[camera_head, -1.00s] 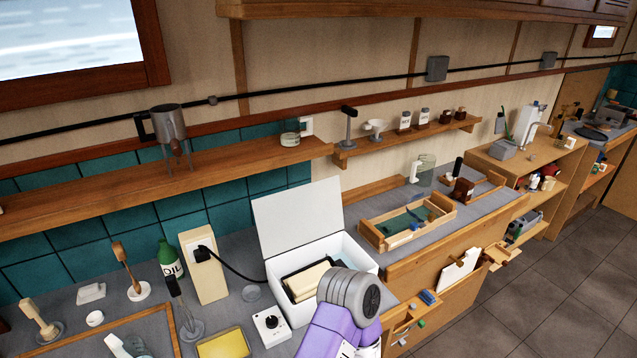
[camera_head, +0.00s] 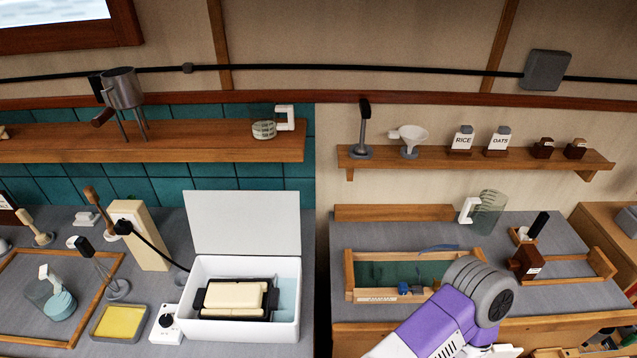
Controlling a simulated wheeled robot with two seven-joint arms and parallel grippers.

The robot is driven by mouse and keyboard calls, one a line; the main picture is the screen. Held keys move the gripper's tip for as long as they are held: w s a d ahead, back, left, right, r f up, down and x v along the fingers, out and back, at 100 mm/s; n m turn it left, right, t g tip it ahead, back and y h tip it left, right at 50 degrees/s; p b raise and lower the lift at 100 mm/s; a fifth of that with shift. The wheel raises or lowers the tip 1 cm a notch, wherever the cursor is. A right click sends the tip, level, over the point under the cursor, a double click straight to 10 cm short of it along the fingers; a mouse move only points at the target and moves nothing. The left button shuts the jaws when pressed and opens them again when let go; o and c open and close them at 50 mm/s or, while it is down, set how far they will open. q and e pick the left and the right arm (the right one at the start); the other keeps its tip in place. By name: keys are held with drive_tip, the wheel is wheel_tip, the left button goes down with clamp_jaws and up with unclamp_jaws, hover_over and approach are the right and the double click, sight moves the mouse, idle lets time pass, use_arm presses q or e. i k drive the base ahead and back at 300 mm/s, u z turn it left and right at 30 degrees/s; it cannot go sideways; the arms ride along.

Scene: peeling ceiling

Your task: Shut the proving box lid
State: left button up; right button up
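The proving box (camera_head: 243,333) is a white open-topped box on the grey counter, left of the picture's middle. Its white lid (camera_head: 243,222) stands open, nearly upright along the back edge. Inside sits a cream block-like thing (camera_head: 235,295) with dark parts at its sides, beside something pale blue (camera_head: 287,298). A purple and grey part of my arm shows at lower right, apart from the box. Neither of my grippers is in view.
A control box with a knob (camera_head: 167,325) and a yellow-filled tray (camera_head: 119,322) stand left of the box. A tall cream block (camera_head: 140,236) with a black cable stands behind them. A wooden tray (camera_head: 348,276) lies to the right. A shelf (camera_head: 200,148) runs above.

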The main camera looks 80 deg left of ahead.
sight(229, 222)
drive_tip(key=i, duration=0.9)
drive_tip(key=u, duration=4.45)
